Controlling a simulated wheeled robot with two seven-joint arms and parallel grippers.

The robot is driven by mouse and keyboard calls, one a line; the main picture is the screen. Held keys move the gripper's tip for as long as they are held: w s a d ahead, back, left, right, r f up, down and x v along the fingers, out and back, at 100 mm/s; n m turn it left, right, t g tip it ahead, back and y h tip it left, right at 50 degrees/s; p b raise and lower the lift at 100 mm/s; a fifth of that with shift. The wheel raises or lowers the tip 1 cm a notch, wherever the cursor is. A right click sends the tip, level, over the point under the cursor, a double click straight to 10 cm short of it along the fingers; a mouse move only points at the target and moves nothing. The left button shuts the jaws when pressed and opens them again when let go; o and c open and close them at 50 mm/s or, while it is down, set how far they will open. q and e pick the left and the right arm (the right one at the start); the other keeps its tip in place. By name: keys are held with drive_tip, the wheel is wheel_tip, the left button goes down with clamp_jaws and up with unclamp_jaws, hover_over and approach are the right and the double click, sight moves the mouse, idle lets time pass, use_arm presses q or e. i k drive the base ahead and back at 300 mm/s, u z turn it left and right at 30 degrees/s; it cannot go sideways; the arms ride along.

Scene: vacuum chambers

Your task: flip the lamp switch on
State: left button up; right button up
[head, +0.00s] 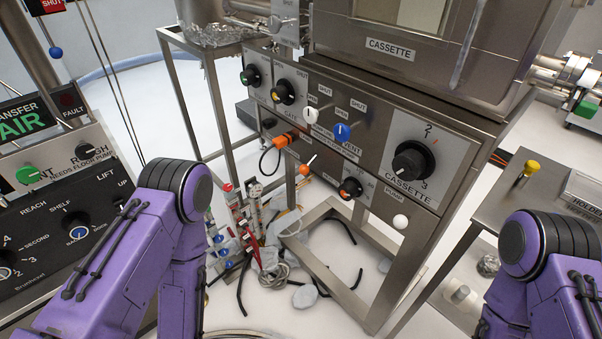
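No label reading "lamp" is legible, so I cannot tell which control is the lamp switch. The steel control panel (375,140) under the cassette chamber carries green, yellow, white, blue and orange controls. Its large black dial (412,161) is marked CASSETTE. A white ball knob (400,221) sits at its lower right. An orange-tipped lever (305,169) sticks out low in the middle. Both purple arms show only their upper links, at the lower left and lower right. Neither gripper is in view.
A dark panel (50,235) with REACH, SHELF and LIFT controls stands at left. A steel bench (500,205) with a yellow knob (532,167) stands at right. Cables and grey lumps lie on the floor below the chamber frame (335,262).

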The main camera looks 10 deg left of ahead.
sight(304, 169)
drive_tip(key=k, duration=0.5)
drive_tip(key=z, duration=1)
drive_tip(key=i, duration=0.65)
drive_tip(key=u, duration=0.55)
